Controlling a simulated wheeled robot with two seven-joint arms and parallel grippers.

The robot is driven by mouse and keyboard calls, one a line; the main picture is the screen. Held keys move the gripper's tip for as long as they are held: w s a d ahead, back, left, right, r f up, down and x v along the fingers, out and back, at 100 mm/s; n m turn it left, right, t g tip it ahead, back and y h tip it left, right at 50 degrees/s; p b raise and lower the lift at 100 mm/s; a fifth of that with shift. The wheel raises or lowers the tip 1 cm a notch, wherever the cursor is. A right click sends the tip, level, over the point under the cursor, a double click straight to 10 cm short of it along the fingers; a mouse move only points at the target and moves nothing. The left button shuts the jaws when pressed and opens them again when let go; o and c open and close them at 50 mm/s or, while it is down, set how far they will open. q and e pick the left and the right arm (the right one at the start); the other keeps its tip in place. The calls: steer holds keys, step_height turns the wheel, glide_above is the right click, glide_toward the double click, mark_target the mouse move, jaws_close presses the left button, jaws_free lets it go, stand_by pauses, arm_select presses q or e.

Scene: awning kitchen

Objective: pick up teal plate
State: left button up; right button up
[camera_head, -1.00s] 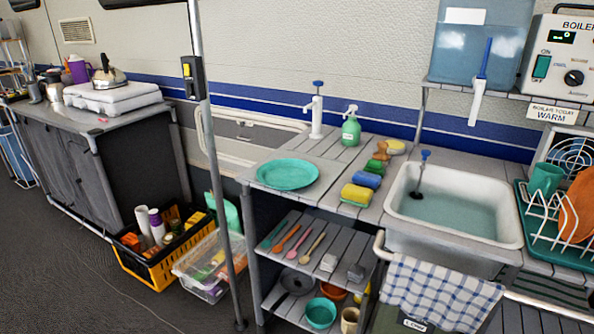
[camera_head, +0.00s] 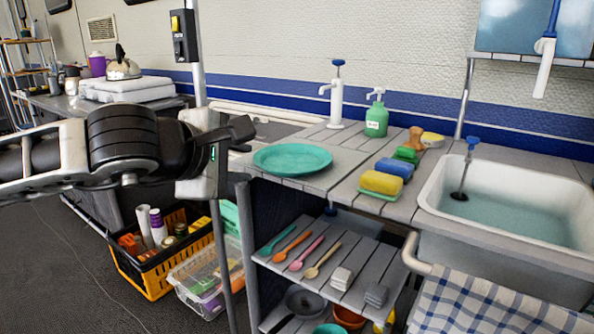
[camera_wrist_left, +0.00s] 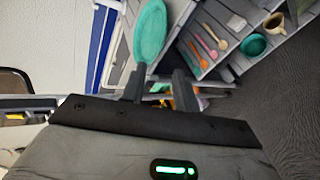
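The teal plate (camera_head: 292,159) lies flat on the left end of the grey slatted counter (camera_head: 335,146). My left gripper (camera_head: 243,138) has come in from the left and is just left of the plate, apart from it. In the left wrist view the plate (camera_wrist_left: 151,32) shows ahead of the fingers. The two fingers (camera_wrist_left: 160,86) stand apart with nothing held between them, and the gripper is open. My right gripper is in neither view.
Yellow and blue sponges (camera_head: 381,182), a green soap bottle (camera_head: 376,120) and a white pump tap (camera_head: 336,98) stand right of and behind the plate. A sink (camera_head: 440,205) is further right. A metal pole (camera_head: 198,70) rises near my left arm. Spoons lie on the shelf below.

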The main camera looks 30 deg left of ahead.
arm_select(q)
steer(key=p, duration=0.1)
glide_toward(288, 173)
steer(key=w+a+f, duration=0.1)
steer(key=w, duration=0.2)
steer(key=shift+d+f+x, duration=0.1)
steer(key=shift+d+x, duration=0.05)
steer(key=shift+x, duration=1.2)
steer(key=shift+d+f+x, duration=0.1)
steer(key=shift+d+x, duration=0.1)
steer(key=shift+x, duration=1.1)
jaws_close()
steer(key=shift+r, duration=0.1)
